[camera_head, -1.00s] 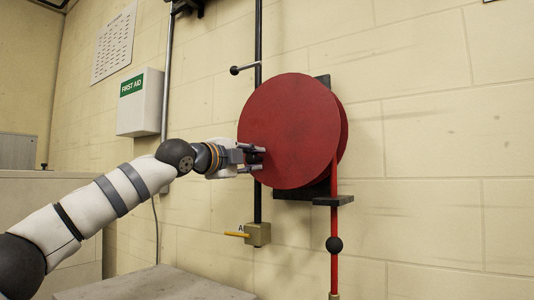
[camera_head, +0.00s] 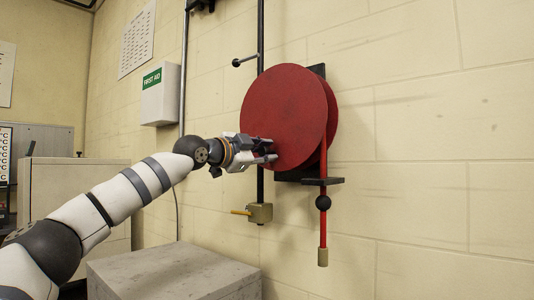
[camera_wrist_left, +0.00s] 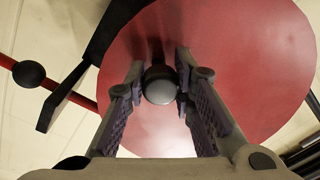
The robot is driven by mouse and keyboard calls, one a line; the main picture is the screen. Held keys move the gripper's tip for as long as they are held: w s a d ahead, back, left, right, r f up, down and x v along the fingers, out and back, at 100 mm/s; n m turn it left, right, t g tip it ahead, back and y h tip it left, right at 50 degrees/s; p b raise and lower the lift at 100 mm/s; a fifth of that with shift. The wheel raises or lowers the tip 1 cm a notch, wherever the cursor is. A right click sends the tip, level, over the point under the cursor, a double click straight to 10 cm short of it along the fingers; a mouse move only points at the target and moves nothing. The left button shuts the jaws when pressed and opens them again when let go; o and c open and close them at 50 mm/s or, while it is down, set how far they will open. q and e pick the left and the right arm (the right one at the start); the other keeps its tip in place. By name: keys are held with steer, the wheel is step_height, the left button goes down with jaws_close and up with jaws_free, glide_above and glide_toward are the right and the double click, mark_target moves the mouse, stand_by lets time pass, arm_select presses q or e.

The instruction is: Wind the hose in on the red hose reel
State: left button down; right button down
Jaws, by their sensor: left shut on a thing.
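The red hose reel (camera_head: 285,105) is mounted on the block wall, its round face towards me. A red hose (camera_head: 323,226) hangs from it through a black bracket (camera_head: 325,181). A black ball (camera_head: 323,203) on the hose is a short way below the bracket, and a pale nozzle end (camera_head: 323,257) hangs lower. My left gripper (camera_head: 268,151) is at the lower left of the reel face. In the left wrist view my left gripper (camera_wrist_left: 155,88) has its fingers on both sides of a dark round knob (camera_wrist_left: 160,84) on the face. My right gripper is not in view.
A black vertical pipe (camera_head: 260,190) with a brass valve (camera_head: 260,212) runs behind the reel. A first-aid box (camera_head: 161,94) hangs at the left. A grey block-like surface (camera_head: 175,270) stands below my arm. The wall right of the hose is clear.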

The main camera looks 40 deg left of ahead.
arm_select(q)
steer(key=shift+d, duration=0.15)
stand_by(0.3)
steer(key=c, duration=1.3)
jaws_free()
steer(key=s, duration=1.2)
steer(key=shift+f, duration=0.3)
